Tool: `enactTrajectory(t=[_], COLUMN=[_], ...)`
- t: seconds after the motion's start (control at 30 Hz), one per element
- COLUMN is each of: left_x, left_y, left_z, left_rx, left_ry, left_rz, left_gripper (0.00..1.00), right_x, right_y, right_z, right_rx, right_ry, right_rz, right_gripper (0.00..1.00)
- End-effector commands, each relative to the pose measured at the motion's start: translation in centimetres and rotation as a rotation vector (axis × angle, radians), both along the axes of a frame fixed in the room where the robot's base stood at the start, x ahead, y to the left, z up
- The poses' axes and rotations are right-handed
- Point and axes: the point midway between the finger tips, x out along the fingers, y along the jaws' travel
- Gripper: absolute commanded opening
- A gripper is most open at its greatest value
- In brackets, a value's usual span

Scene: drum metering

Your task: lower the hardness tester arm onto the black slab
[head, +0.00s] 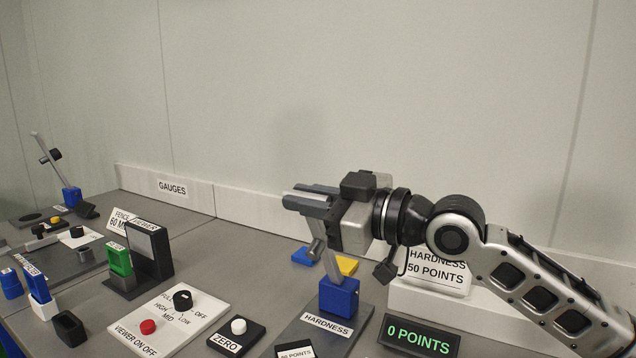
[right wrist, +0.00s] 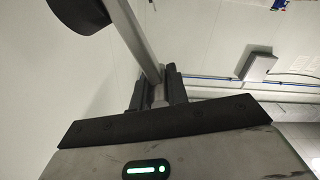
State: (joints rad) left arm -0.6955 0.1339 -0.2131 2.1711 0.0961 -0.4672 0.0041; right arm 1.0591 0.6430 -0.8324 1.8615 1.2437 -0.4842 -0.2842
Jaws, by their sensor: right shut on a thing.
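The hardness tester has a blue block (head: 339,298) on a dark grey plate labelled HARDNESS. Its grey arm (head: 331,264) rises from the block, leaning a little left, and its upper part is hidden behind my gripper. My right gripper (head: 300,201) is shut on the tester arm, above the block. The right wrist view shows the grey bar (right wrist: 131,35) running between my fingers (right wrist: 158,90), with a dark round weight (right wrist: 82,14) beside it. A dark piece with a white POINTS label (head: 295,352) is cut by the bottom edge; I cannot tell whether it is the black slab. My left gripper is out of view.
Blue (head: 304,257) and yellow (head: 347,265) pieces lie behind the tester. A display (head: 420,338) reads 0 POINTS, before a HARDNESS 50 POINTS sign (head: 437,272). Left are a ZERO button box (head: 236,336), a viewer knob panel (head: 168,318) and a black viewer stand (head: 150,252).

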Motion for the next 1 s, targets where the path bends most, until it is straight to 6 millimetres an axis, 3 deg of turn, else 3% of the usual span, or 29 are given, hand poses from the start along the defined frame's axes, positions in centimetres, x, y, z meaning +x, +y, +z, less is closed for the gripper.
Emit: enactTrajectory(t=[0.2,0.5,1.0], left_x=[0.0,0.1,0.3], left_y=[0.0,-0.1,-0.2], left_z=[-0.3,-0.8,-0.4], left_rx=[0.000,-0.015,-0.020], left_ry=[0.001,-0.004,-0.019], left_rz=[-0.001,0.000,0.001], left_gripper=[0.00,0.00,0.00], right_x=[-3.1,-5.7,-6.8], right_y=[2.1,3.8,4.6], right_z=[-2.5,-5.6,-7.2], right_rx=[-0.089,-0.191,-0.244], right_ry=[-0.128,-0.284,-0.359], right_rz=[0.007,0.006,0.004], right_gripper=[0.00,0.00,0.00])
